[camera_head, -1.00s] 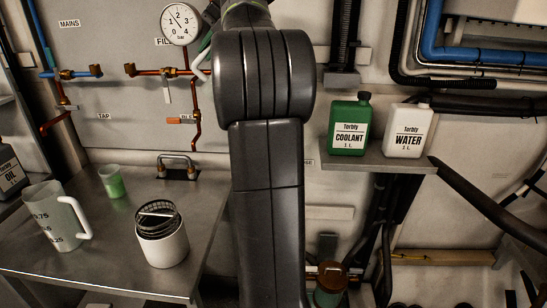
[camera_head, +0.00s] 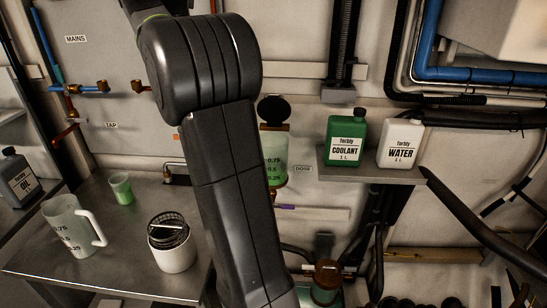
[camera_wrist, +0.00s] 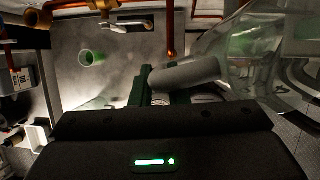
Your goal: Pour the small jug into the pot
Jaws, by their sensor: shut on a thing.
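My gripper (camera_wrist: 162,92) is shut on the grey handle (camera_wrist: 187,74) of a clear jug (camera_wrist: 245,55), seen in the wrist view. The jug fills the upper right there, with a greenish tint inside; its level is unclear. My arm hides gripper and jug in the head view. A clear vessel with green liquid (camera_head: 274,172), marked with a scale, is on the wall beside the DOSE label, its dark round lid raised. A white pot (camera_head: 172,257) with a wire basket stands on the bench. I cannot tell which is the task's pot.
A large measuring jug (camera_head: 70,228) and a small green cup (camera_head: 121,188) stand on the steel bench (camera_head: 110,267). Coolant (camera_head: 346,138) and water (camera_head: 400,143) bottles sit on a wall shelf. Pipes and a brown-topped canister (camera_head: 327,280) are below it.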

